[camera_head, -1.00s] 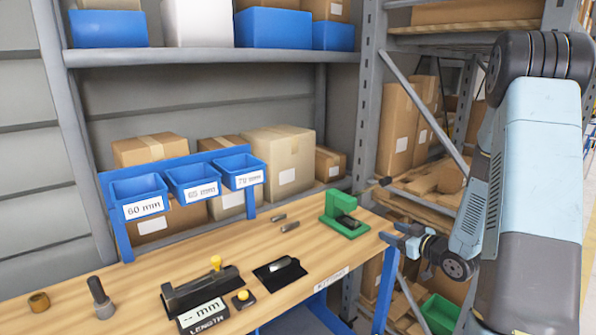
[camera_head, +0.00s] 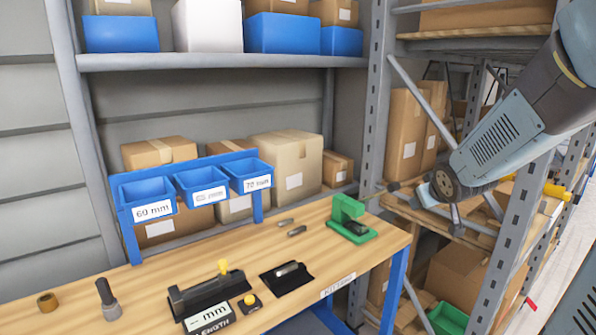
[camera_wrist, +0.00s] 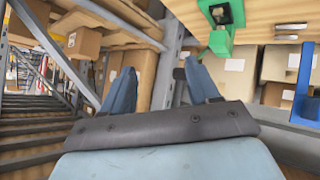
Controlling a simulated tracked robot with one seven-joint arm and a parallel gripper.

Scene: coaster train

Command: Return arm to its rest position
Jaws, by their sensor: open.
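My arm reaches in from the upper right of the head view, with its dark round wrist joint in front of the rack. My gripper (camera_wrist: 160,85) shows in the wrist view with its two bluish fingers spread apart and nothing between them. In the head view its end is small and hard to make out beside the wrist joint. The gripper is off the right end of the wooden workbench (camera_head: 350,268), apart from the green fixture (camera_head: 348,220), which also shows at the top of the wrist view (camera_wrist: 218,35).
A metal rack (camera_head: 378,110) with cardboard boxes stands close behind the arm. Blue labelled bins (camera_head: 147,199), a black length gauge (camera_head: 205,295), a dark bolt (camera_head: 107,298), a brown ring (camera_head: 47,302) and small metal pins are on the bench. A green bin (camera_head: 447,319) sits low right.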

